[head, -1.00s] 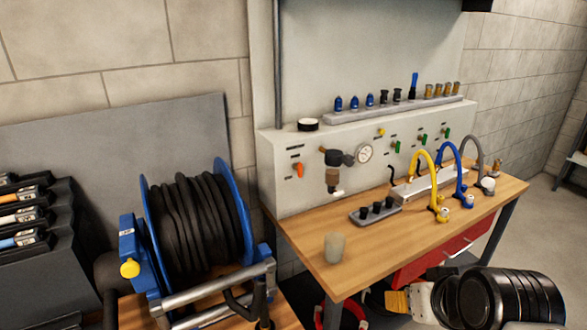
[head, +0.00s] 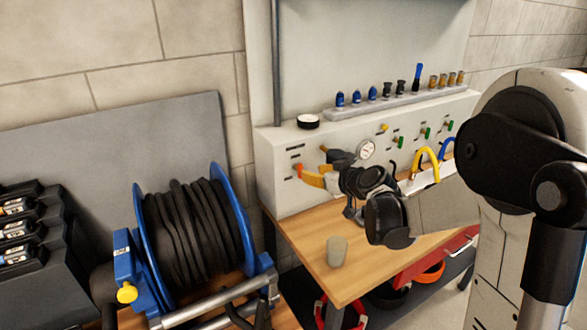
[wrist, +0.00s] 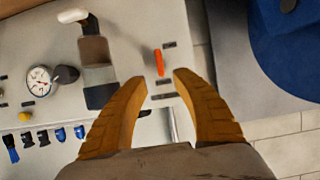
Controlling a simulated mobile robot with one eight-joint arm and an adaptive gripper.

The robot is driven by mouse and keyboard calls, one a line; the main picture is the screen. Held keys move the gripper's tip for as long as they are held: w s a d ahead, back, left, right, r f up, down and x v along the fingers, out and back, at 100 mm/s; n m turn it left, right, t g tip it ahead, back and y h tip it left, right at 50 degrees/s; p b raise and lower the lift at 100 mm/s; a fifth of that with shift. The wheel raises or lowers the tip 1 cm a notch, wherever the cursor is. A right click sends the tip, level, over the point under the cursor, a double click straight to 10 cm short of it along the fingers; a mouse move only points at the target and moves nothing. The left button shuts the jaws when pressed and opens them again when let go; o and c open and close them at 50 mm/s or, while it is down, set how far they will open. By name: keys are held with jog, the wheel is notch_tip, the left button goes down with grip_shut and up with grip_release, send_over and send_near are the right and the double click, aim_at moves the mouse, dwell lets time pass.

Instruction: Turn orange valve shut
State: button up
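The orange valve (head: 299,171) is a small lever on the left part of the grey panel face. In the wrist view the orange valve handle (wrist: 159,62) stands lengthwise in the picture, just beyond the gap between my fingertips. My gripper (wrist: 161,77) is open with its two yellow-orange fingers apart, and nothing is between them. In the head view my gripper (head: 314,177) is close to the panel, just right of the valve. Whether a finger touches the handle cannot be told.
A black and brown fitting (wrist: 95,65) and a pressure gauge (wrist: 40,80) are on the panel beside the valve. A blue hose reel (head: 190,240) stands left of the wooden bench (head: 310,235). A beige cup (head: 337,251) stands on the bench below my arm.

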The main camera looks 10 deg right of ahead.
aim_at(302, 170)
jog(key=b+x, duration=0.2)
jog(key=x, duration=0.7)
jog(key=shift+s, duration=0.1)
grip_shut()
